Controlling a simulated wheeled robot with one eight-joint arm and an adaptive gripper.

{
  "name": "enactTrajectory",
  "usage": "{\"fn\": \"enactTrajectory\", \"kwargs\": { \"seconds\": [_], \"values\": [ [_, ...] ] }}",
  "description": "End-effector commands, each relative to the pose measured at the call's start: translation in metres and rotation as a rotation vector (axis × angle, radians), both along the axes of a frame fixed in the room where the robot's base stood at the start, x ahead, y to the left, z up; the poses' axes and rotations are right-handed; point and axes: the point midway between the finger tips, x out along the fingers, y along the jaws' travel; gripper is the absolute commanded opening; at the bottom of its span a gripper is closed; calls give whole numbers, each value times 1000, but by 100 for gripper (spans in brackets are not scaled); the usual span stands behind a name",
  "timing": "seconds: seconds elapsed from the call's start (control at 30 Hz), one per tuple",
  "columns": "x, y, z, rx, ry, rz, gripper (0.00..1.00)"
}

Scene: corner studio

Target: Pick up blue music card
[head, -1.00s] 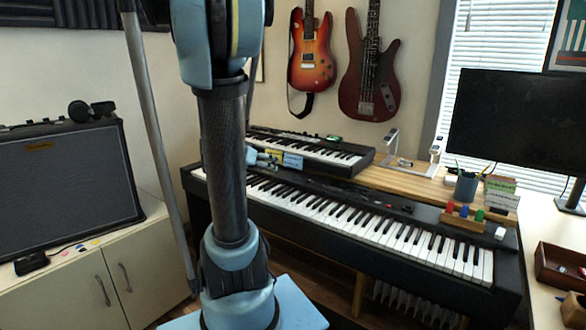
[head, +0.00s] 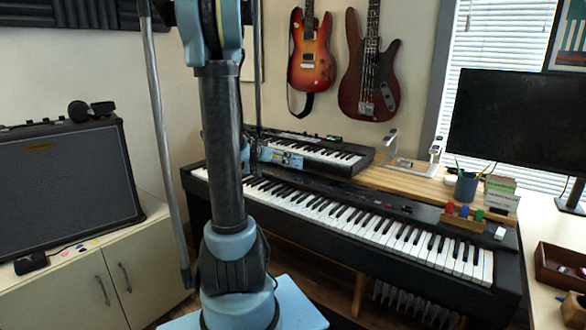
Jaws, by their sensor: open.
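The blue music card (head: 295,161) stands at the front of the upper keyboard, right of my arm. Only a small part of it seems to show, and it is hard to separate from the pale blue parts of my gripper. My gripper (head: 273,155) is at the card's left, over the back of the lower piano. It is open and small in the view. I cannot tell whether its fingers touch the card. The yellow card beside the blue one is hidden behind my gripper.
The upper keyboard (head: 318,153) sits behind the long digital piano (head: 400,225). A wooden shelf (head: 415,184) holds a pen cup (head: 466,187) and stacked boxes at right. Guitars hang on the wall. An amplifier (head: 60,180) stands on the left cabinet.

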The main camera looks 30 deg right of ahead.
Motion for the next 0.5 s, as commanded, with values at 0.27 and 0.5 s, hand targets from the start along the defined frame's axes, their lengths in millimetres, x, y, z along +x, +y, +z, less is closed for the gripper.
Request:
{"fn": "enactTrajectory", "kwargs": {
  "seconds": [0.27,0.5],
  "values": [
    [14,-28,-13,0,0,-2,100],
    [22,-46,-21,1,0,0,100]
  ]
}}
